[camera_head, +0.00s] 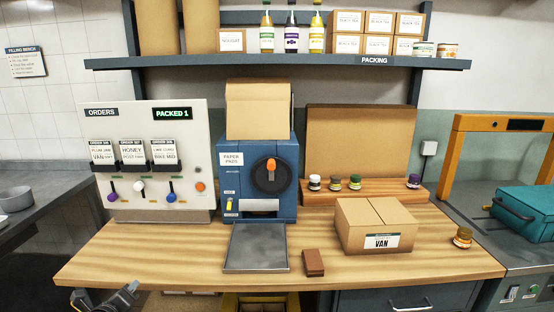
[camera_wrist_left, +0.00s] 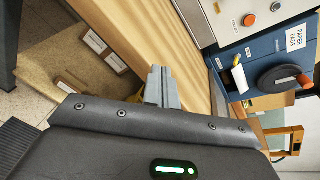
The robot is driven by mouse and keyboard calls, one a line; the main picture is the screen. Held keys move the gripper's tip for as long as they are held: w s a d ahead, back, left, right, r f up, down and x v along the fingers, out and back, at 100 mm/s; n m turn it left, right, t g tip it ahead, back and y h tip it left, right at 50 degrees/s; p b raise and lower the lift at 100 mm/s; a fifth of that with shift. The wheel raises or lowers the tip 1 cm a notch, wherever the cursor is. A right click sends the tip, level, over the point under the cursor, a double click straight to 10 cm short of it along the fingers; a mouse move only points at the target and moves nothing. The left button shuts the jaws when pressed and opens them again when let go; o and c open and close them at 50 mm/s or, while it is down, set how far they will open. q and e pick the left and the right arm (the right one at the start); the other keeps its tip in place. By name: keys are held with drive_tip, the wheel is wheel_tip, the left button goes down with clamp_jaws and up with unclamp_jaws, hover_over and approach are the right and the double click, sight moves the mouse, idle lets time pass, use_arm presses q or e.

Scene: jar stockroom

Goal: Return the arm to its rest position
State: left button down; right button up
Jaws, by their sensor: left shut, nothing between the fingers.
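My left gripper (camera_head: 128,290) shows at the lower left of the head view, at the front edge of the wooden table (camera_head: 170,255). It is shut and empty. In the left wrist view its closed fingers (camera_wrist_left: 162,88) show in front of the table's edge, apart from any object. A cardboard box (camera_head: 372,225) labelled VAN stands closed on the right half of the table. My right gripper is in neither view.
A blue paper pads machine (camera_head: 258,180) with a metal tray (camera_head: 256,248) stands mid-table, beside the orders panel (camera_head: 150,160). A brown block (camera_head: 314,263) lies near the front edge. The table's front left is clear.

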use_arm(q)
drive_tip(key=s+d+f+n+g, duration=0.3)
drive_tip(key=s+d+f+n, duration=0.3)
drive_tip(key=s, duration=0.2)
drive_tip(key=s+d+f+n+g, duration=0.2)
drive_tip(key=s+d+f+n, duration=0.35)
drive_tip(key=s, duration=0.35)
drive_tip(key=s+d+n+g, duration=0.3)
drive_tip(key=s+n, duration=0.4)
drive_tip(key=s, duration=0.4)
drive_tip(key=s+d+n+g, duration=0.35)
drive_tip(key=s+n, duration=0.35)
drive_tip(key=s, duration=0.3)
wheel_tip(320, 180, down, 26)
drive_tip(key=s+a+g+p, duration=0.1)
drive_tip(key=s+a+f+g, duration=0.1)
drive_tip(key=s+a+f, duration=0.3)
drive_tip(key=s+f, duration=1)
drive_tip(key=shift+s+a+f+m+p, duration=0.25)
drive_tip(key=shift+s+m+p, duration=0.15)
drive_tip(key=shift+s, duration=0.6)
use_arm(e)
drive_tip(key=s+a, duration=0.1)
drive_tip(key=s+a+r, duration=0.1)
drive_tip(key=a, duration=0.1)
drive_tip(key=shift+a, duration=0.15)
